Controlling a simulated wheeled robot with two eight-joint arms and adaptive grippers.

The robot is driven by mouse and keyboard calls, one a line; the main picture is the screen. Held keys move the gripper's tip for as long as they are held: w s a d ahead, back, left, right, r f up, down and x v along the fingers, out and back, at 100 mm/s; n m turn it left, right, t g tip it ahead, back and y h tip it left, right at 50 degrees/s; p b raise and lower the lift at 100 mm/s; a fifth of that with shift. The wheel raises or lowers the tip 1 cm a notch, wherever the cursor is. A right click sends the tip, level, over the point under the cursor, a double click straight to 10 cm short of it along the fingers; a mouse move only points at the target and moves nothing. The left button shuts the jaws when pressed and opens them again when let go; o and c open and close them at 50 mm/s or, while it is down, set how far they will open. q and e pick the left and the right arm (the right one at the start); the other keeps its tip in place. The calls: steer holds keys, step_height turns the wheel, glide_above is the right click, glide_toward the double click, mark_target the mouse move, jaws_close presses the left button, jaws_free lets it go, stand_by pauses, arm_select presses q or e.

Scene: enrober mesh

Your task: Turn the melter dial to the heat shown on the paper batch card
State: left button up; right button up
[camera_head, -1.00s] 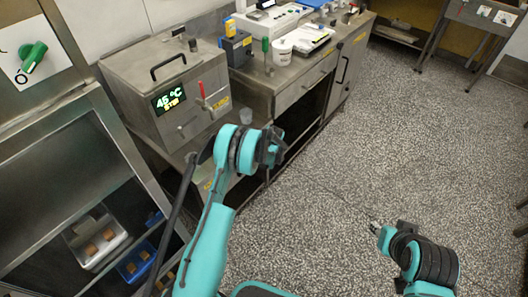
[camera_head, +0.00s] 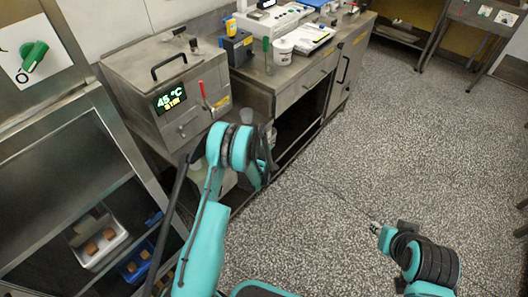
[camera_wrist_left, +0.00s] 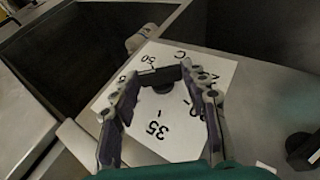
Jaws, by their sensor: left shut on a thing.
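In the left wrist view a black dial knob (camera_wrist_left: 163,84) sits on a white scale plate (camera_wrist_left: 180,142) with 35 and 50 legible; other marks are partly covered. My left gripper (camera_wrist_left: 160,80) is shut on this knob, one finger on each side. In the head view its fingers are hidden. My right gripper (camera_head: 376,229) hangs over the floor, its finger state unclear. I cannot identify the batch card for sure; papers (camera_head: 312,40) lie on the counter.
A red-handled lever (camera_head: 204,92) is on the melter front. A counter (camera_head: 262,83) with a white tub (camera_head: 283,52) stands to the right. Another black knob (camera_wrist_left: 300,148) shows in the wrist view. The floor on the right is clear.

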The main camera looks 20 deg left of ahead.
arm_select(q)
steer(key=shift+s+a+f+t+h, duration=0.1)
steer(key=shift+t+h, duration=0.05)
steer(key=shift+t, duration=0.35)
steer(key=shift+s+f+t+h, duration=0.1)
steer(key=shift+t+h, duration=0.05)
steer(key=shift+t, duration=0.35)
steer(key=shift+w+n, duration=0.1)
steer(key=shift+n, duration=0.2)
steer(key=o, duration=1.2)
steer(key=shift+c, duration=0.2)
step_height(320, 180, up, 10)
steer(key=shift+r, duration=0.1)
